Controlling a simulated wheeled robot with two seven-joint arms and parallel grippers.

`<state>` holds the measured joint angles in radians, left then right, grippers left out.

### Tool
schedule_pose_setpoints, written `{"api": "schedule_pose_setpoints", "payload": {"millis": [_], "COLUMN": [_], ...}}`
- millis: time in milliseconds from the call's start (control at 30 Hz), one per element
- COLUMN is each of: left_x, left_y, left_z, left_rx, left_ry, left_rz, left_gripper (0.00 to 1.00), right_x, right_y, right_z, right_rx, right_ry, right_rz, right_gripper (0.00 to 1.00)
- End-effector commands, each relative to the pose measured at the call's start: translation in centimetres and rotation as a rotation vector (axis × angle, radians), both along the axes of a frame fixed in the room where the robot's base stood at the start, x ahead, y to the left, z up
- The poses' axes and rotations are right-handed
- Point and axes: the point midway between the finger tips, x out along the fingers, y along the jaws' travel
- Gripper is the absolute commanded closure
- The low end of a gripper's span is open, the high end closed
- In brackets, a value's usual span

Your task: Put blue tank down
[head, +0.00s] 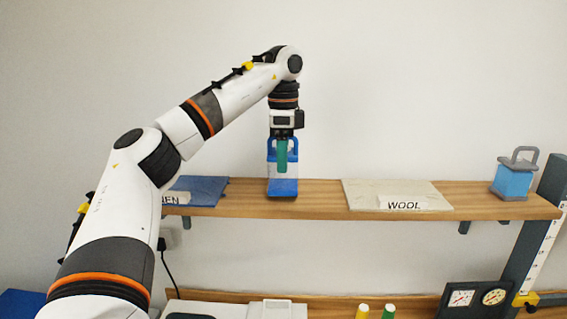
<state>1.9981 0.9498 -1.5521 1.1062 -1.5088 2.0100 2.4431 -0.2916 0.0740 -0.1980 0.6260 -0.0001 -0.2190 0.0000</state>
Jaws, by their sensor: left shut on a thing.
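My left gripper (282,158) comes down from above and is shut on the blue tank (283,187), upright below it. The tank has a blue handle frame, a pale clear-looking body and a blue base. Its handle is partly hidden behind the fingers. The tank's base overlaps the wooden shelf (320,201) in the head view, between the blue mat and the pale mat. I cannot tell whether the base touches the shelf. My right gripper is not in view.
A blue mat (207,187) with a partly hidden label lies left on the shelf. A pale mat (361,191) with a WOOL label (403,204) lies right of centre. A grey-handled tank with light blue sides (513,182) stands at the right end. Gauges (474,297) sit below.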

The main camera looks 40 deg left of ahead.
Motion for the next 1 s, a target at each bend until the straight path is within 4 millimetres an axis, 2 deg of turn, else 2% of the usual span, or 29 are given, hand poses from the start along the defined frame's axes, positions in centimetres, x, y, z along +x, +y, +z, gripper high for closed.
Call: {"api": "schedule_pose_setpoints", "payload": {"millis": [200, 400, 600, 633, 733, 1000], "left_x": [0.0, 0.0, 0.0, 0.0, 0.0, 0.0], "left_y": [0.0, 0.0, 0.0, 0.0, 0.0, 0.0], "left_z": [-1.8, -1.9, -2.3, -2.2, -2.2, -2.2], "left_rx": [-0.001, 0.001, 0.0, 0.0, 0.0, 0.0], "left_ry": [0.0, -0.002, -0.001, 0.0, 0.0, 0.0], "left_rz": [0.0, 0.001, 0.0, 0.0, 0.0, 0.0], "left_gripper": [0.7, 0.7, 0.7, 0.37, 0.21, 0.18], "right_x": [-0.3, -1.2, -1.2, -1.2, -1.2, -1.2], "right_y": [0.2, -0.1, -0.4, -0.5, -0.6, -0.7], "right_z": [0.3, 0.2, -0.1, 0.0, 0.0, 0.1], "right_rx": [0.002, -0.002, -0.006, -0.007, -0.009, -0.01], "right_ry": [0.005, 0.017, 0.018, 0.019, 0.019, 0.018], "right_rz": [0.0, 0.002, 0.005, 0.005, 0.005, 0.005], "right_gripper": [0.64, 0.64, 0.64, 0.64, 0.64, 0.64]}}
